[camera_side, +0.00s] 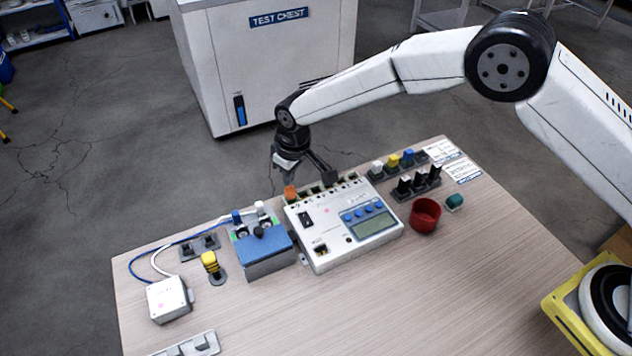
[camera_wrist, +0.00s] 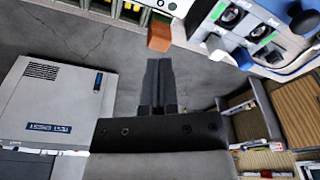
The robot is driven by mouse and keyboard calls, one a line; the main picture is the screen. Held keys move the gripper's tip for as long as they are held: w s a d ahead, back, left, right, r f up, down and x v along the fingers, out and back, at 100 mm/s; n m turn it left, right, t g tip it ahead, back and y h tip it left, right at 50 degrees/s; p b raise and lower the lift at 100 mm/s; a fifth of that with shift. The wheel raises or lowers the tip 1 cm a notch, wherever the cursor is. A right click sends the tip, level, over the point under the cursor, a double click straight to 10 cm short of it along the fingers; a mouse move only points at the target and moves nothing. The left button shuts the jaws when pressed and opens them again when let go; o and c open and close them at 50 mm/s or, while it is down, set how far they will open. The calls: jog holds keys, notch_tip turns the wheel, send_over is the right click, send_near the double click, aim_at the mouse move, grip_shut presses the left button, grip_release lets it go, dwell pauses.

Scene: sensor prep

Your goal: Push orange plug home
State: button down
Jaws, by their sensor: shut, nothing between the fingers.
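The orange plug (camera_side: 290,193) stands at the left end of the socket row along the back edge of the white instrument (camera_side: 334,222), which has a green display and blue buttons. How deep it sits in its socket I cannot tell. The plug also shows as an orange block in the wrist view (camera_wrist: 159,36), just above the fingertips. My gripper (camera_side: 328,177) is over the back edge of the instrument, right of the plug. In the wrist view its dark fingers (camera_wrist: 158,66) are together and empty, with a visible gap to the plug.
A blue-topped box (camera_side: 264,248) with cable plugs stands left of the instrument. A yellow-topped knob (camera_side: 210,262) and a white box (camera_side: 169,299) are further left. A red cup (camera_side: 425,214), teal block (camera_side: 454,201) and plug racks (camera_side: 418,182) are right. The front table is mostly clear.

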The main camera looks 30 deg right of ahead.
aim_at(291, 188)
jog(key=shift+f, duration=1.3)
dwell(1.7)
jog(key=shift+r, duration=0.15)
jog(key=shift+r, duration=3.4)
jog(key=shift+d+r, duration=0.25)
jog(key=shift+d, duration=0.25)
jog(key=s+d+r+m, duration=0.2)
jog(key=s+d+r, duration=0.1)
jog(key=d, duration=0.6)
jog(key=s+d+r+m, duration=0.1)
jog(key=s+d+m, duration=0.1)
jog(key=s+d, duration=0.7)
jog(key=s+d+r+m+t, duration=0.1)
jog(key=s+d+m, duration=0.1)
jog(key=s+d, duration=0.6)
jog(key=s, duration=0.5)
jog(key=shift+d+r+h, duration=0.3)
jog(key=shift+d+h, duration=0.05)
jog(key=shift+h, duration=0.05)
